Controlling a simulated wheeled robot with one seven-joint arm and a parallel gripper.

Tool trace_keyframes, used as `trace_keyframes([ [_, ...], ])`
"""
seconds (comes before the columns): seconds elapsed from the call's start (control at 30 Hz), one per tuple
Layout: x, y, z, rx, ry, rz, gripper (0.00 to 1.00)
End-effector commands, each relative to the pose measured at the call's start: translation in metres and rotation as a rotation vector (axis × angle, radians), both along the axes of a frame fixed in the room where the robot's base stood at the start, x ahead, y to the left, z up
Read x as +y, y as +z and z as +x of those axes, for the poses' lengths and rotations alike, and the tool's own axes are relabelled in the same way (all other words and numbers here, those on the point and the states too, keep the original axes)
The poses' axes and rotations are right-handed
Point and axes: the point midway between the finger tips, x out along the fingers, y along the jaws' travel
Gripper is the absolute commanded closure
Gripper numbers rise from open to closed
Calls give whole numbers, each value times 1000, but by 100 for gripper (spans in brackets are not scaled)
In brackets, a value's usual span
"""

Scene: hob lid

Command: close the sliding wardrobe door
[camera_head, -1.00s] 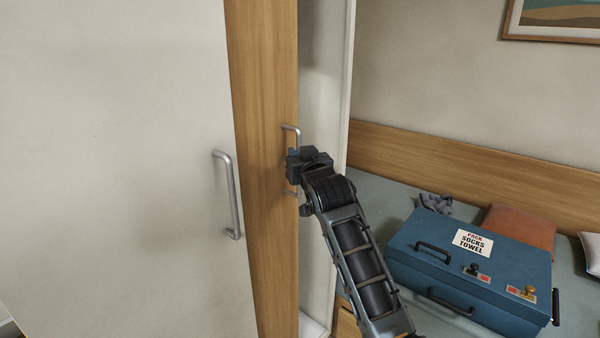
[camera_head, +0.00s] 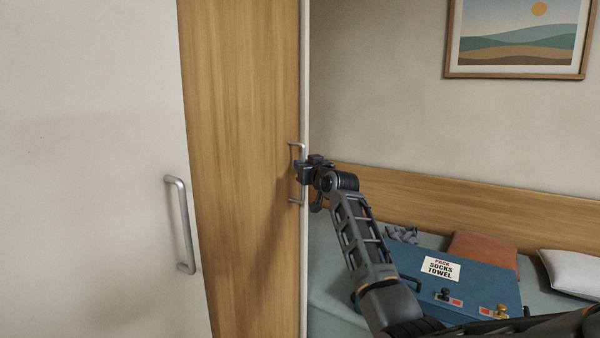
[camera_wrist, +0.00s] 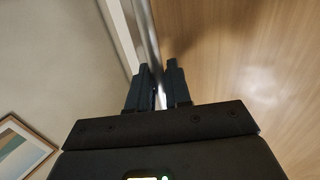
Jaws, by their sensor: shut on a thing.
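The wooden sliding wardrobe door (camera_head: 240,130) stands behind the white door panel (camera_head: 90,150) and reaches close to the wardrobe's white right edge (camera_head: 304,70). A metal bar handle (camera_head: 291,144) is at the wooden door's right side. My gripper (camera_head: 302,171) is shut on this handle; in the wrist view the two dark fingers (camera_wrist: 159,88) stand on either side of the handle bar (camera_wrist: 146,35). The wooden door face (camera_wrist: 240,50) fills the right of the wrist view. The handle's middle is hidden by my gripper.
The white panel has its own metal handle (camera_head: 181,225). To the right is a bed (camera_head: 325,285) with a blue case (camera_head: 460,290), an orange cushion (camera_head: 482,250) and a pale pillow (camera_head: 575,270). A framed picture (camera_head: 518,38) hangs on the wall.

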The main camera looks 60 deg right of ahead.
Motion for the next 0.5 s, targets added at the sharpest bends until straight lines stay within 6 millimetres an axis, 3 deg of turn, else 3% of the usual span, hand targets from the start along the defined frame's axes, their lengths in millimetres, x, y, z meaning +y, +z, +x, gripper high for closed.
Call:
trace_keyframes([
  [0.27, -5, 3, -2, -2, -9, -2, 100],
  [0.3, -5, 3, -2, -2, -10, -2, 78],
  [0.43, -5, 2, -2, -1, -9, -2, 66],
  [0.5, -4, 2, -2, -1, -8, -2, 66],
])
